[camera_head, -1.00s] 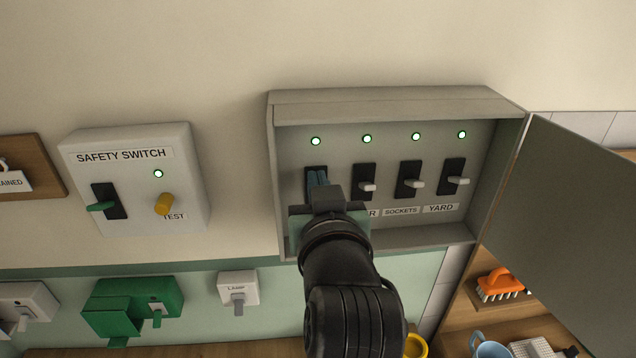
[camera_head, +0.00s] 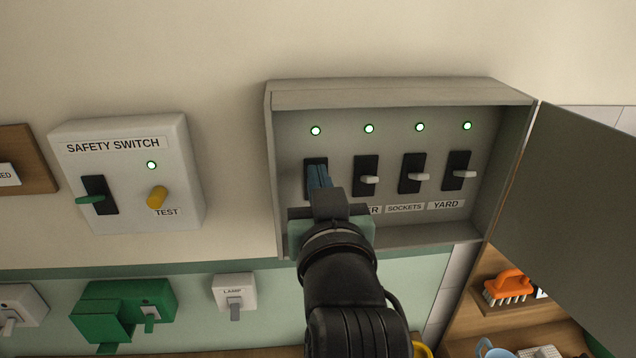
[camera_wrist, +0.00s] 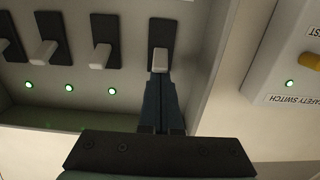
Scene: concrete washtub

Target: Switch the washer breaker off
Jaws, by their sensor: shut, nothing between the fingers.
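The open grey breaker box (camera_head: 400,96) holds a row of black breakers with pale levers, each under a lit green light. My gripper (camera_head: 318,176) is shut and empty in front of the leftmost breaker (camera_head: 309,190), hiding its lever and label. In the wrist view, which is upside down, that breaker's pale lever (camera_wrist: 158,59) shows right by the tips of my gripper (camera_wrist: 160,80); whether they touch is unclear. The second breaker (camera_head: 367,178) has a partly hidden label ending in "R". The others read SOCKETS and YARD. I cannot read "washer" anywhere.
The box door (camera_head: 575,205) stands open at the right. A SAFETY SWITCH box (camera_head: 125,185) with a green lever and yellow TEST knob is at the left.

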